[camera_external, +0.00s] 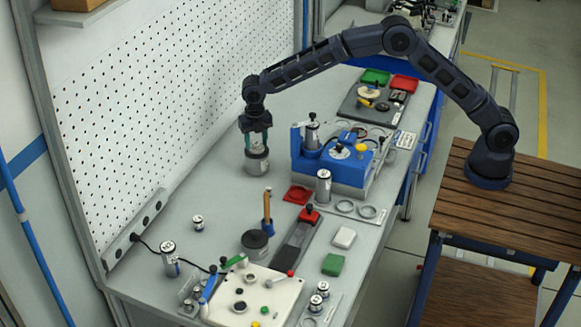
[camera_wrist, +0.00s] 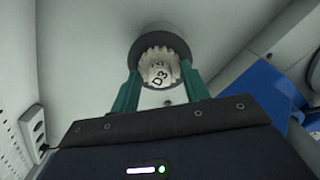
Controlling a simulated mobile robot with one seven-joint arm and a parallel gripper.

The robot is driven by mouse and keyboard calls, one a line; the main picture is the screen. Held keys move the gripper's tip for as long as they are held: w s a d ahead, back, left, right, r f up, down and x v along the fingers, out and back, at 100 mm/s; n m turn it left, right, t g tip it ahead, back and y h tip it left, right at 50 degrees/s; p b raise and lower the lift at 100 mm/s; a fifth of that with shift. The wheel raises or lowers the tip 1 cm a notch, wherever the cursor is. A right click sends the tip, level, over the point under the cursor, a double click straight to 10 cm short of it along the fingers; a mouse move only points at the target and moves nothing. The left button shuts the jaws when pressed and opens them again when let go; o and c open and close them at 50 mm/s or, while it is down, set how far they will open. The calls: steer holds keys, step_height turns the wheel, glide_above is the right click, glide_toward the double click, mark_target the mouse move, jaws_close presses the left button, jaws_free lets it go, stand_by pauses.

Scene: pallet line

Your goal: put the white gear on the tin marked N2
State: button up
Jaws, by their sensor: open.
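My gripper (camera_external: 257,147) points down at the back of the bench near the pegboard, its green fingers apart on either side of a squat grey tin (camera_external: 257,165). In the wrist view, a pale toothed piece (camera_wrist: 160,71), marked D3, shows between the fingers inside a dark round rim (camera_wrist: 139,47). I cannot tell whether the fingers touch it. A cream-white round piece (camera_external: 369,92), possibly the white gear, lies on the dark tray at the far end. Several silver tins stand about, including one by the blue fixture (camera_external: 323,186) and one at the front left (camera_external: 169,259); no N2 mark is readable.
A blue fixture (camera_external: 341,175) stands right of my gripper. The dark tray (camera_external: 352,107) and the red and green bins are behind it. The bench left of the fixture is mostly clear.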

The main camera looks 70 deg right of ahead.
mark_target(256, 143)
step_height(256, 143, up, 12)
steer(key=s+d+r+m+t, duration=0.1)
steer(key=s+d+r+m, duration=0.6)
steer(key=s+d+r, duration=0.45)
steer(key=s+d+r+m+t, duration=0.1)
steer(key=s+d+r+m, duration=0.65)
steer(key=s, duration=0.65)
steer(key=s+d+f+m+t, duration=0.1)
steer(key=s+d+m, duration=0.3)
steer(key=s, duration=0.6)
steer(key=s+d+f+m, duration=0.4)
steer(key=s+d, duration=0.1)
steer(key=s, duration=0.6)
steer(key=s+d+f+m+t, duration=0.1)
steer(key=s+d+m, duration=0.3)
steer(key=s, duration=0.7)
steer(key=shift+s+d+f+t, duration=0.15)
steer(key=shift+d+f+t, duration=0.15)
steer(key=shift+d+f, duration=0.3)
steer(key=shift+a+m, duration=0.1)
steer(key=shift+m, duration=0.15)
